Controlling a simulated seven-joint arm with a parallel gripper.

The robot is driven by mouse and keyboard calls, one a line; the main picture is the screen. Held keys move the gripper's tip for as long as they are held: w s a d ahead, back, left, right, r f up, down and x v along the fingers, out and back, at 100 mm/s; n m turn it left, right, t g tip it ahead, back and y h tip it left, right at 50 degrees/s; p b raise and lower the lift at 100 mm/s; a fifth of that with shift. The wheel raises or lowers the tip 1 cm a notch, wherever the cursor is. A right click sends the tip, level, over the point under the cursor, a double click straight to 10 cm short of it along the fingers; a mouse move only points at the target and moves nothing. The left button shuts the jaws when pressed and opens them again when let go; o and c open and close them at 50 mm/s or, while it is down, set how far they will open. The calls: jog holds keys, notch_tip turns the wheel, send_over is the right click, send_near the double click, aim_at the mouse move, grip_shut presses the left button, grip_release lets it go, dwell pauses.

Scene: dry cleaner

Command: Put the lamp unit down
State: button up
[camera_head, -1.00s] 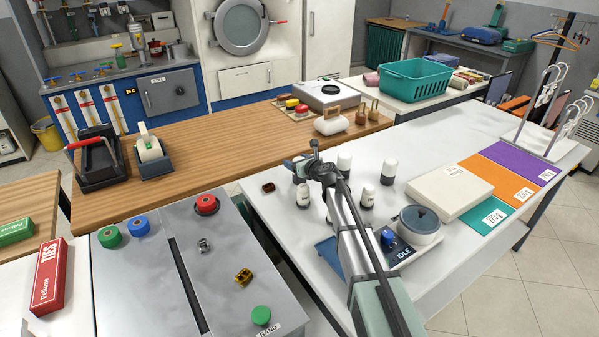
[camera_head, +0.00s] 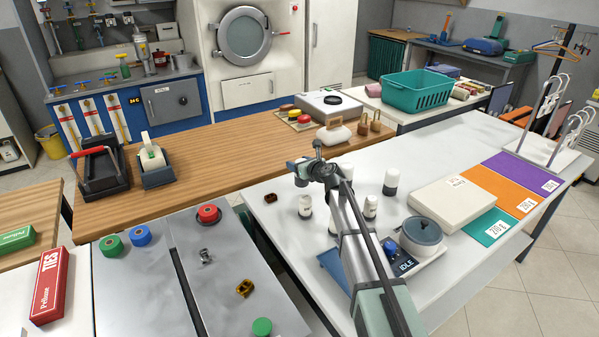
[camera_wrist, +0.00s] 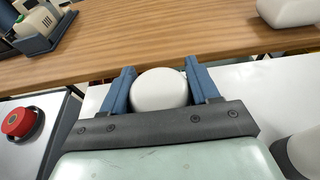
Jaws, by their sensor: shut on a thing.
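The lamp unit, which I take to be the white round-topped piece (camera_wrist: 158,90) in the wrist view, sits between the two blue fingers of my gripper (camera_wrist: 160,88). My gripper is shut on it. In the head view my gripper (camera_head: 302,180) is over the left part of the white table. A white unit with a dark base (camera_head: 305,206) shows just below it and looks upright at the table surface. My wrist partly hides this spot, and contact with the table cannot be told for certain.
Similar white units stand nearby, one on the right (camera_head: 391,182) and one beside my arm (camera_head: 370,206). A small brown piece (camera_head: 270,198) lies to the left. A scale with a grey pot (camera_head: 421,233) and a cream box (camera_head: 452,202) are farther right. The table's back is clear.

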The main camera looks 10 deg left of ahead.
notch_tip(320, 180, up, 7)
jog(key=shift+f, duration=0.1)
notch_tip(320, 180, up, 10)
jog(key=w+d+f+m+h, duration=0.1)
jog(key=w+d, duration=0.3)
jog(key=d, duration=1.1)
jog(key=w+d, duration=0.3)
jog(key=d, duration=1.2)
jog(key=s+d+m+t+h, duration=0.1)
jog(key=s+d+t, duration=0.1)
jog(key=d, duration=2.3)
jog(key=shift+s+d+f, duration=0.1)
jog(key=shift+s+f, duration=0.05)
jog(key=shift+f, duration=3.5)
jog(key=shift+s+d+f, duration=0.1)
jog(key=shift+s+f, duration=0.05)
jog(key=shift+f, duration=3.45)
jog(key=shift+f, duration=0.1)
jog(key=o, duration=1.1)
